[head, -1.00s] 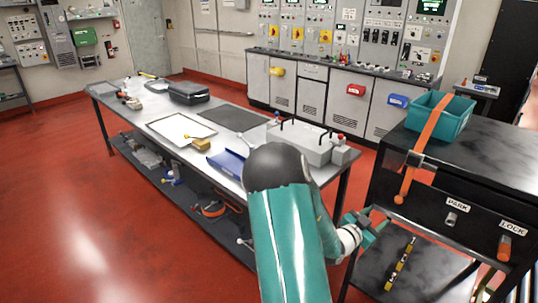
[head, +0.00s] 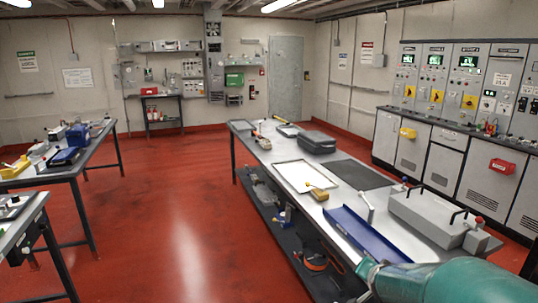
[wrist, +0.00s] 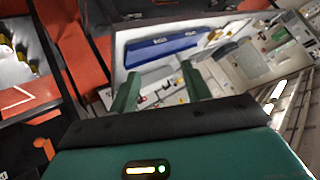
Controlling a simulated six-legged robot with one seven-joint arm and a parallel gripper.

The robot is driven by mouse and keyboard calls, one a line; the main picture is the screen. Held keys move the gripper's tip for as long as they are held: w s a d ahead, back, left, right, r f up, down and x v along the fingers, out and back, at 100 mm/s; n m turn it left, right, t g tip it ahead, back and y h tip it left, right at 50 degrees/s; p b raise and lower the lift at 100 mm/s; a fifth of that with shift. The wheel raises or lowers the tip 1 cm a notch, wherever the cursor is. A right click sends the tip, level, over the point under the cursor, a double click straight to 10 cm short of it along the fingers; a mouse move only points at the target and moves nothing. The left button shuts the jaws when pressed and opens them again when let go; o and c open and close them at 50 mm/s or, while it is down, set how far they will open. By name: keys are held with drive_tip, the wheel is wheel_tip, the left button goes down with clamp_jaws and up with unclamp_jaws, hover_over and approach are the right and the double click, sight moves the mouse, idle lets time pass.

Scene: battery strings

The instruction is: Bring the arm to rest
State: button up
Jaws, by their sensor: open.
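My arm's teal link (head: 430,280) fills the lower right corner of the head view. My gripper is out of sight in that view. In the wrist view my gripper (wrist: 162,88) shows two green fingers spread apart with nothing held between them. Beyond the fingers lies a light surface with a long blue item (wrist: 160,49) and a pale grey box-like shape (wrist: 250,55). The fingers appear apart from these things, but the distance is hard to tell.
A long metal workbench (head: 278,152) holds a blue channel-shaped tray (head: 370,238), a black case (head: 317,142) and a grey handled box (head: 432,215). Side tables (head: 75,172) stand at the left. Control cabinets (head: 448,165) line the right wall. Red floor (head: 185,215) is clear between the tables.

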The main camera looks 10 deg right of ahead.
drive_tip(key=s+a+r+n+g+y, duration=0.1)
drive_tip(key=s+a+r+n+y, duration=0.15)
drive_tip(key=a, duration=0.55)
drive_tip(key=s+a+r+n+y, duration=0.2)
drive_tip(key=s+a+r+n, duration=0.2)
drive_tip(key=a, duration=0.4)
drive_tip(key=s+a+r+n+g, duration=0.2)
drive_tip(key=s+a+n, duration=0.2)
drive_tip(key=s, duration=0.7)
drive_tip(key=shift+s+a, duration=0.35)
drive_tip(key=shift+a, duration=0.35)
drive_tip(key=shift+n, duration=0.25)
drive_tip(key=shift+c, duration=1.3)
drive_tip(key=shift+d, duration=0.2)
